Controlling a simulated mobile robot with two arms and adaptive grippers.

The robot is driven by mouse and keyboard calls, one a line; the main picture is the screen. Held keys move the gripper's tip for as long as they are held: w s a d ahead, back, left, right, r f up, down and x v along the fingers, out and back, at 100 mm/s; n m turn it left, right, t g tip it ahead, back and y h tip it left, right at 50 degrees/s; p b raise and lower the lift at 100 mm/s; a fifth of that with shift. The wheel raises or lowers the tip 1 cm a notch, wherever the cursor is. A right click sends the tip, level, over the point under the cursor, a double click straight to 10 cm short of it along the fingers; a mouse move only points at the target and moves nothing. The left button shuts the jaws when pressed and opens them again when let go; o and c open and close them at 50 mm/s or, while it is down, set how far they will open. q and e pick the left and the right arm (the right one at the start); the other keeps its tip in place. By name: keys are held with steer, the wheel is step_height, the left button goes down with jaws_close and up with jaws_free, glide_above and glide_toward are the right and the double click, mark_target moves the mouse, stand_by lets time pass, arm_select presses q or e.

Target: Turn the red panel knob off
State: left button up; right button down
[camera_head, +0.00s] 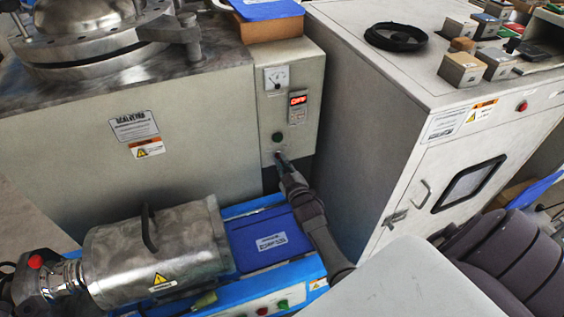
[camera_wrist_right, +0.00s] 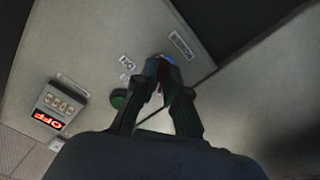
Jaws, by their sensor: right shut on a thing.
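My right gripper (camera_head: 279,157) reaches the panel's lower part, below the green button, and covers the red panel knob in the head view. In the right wrist view, my right gripper (camera_wrist_right: 160,66) is shut on the red knob (camera_wrist_right: 162,61), of which only a little shows between the fingertips. The display (camera_wrist_right: 47,121) reads OFF in red there, beside the green button (camera_wrist_right: 119,99). My left gripper is not in view.
A white cabinet (camera_head: 400,130) stands close on the right of the panel. A metal drum (camera_head: 160,250) and a blue box (camera_head: 268,240) sit on a blue machine in front. A separate red knob (camera_head: 35,261) is at the lower left.

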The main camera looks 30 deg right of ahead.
stand_by(0.4)
steer(key=c, duration=1.2)
jaws_free()
steer(key=shift+s, duration=0.15)
steer(key=v, duration=1.1)
steer(key=shift+s, duration=0.4)
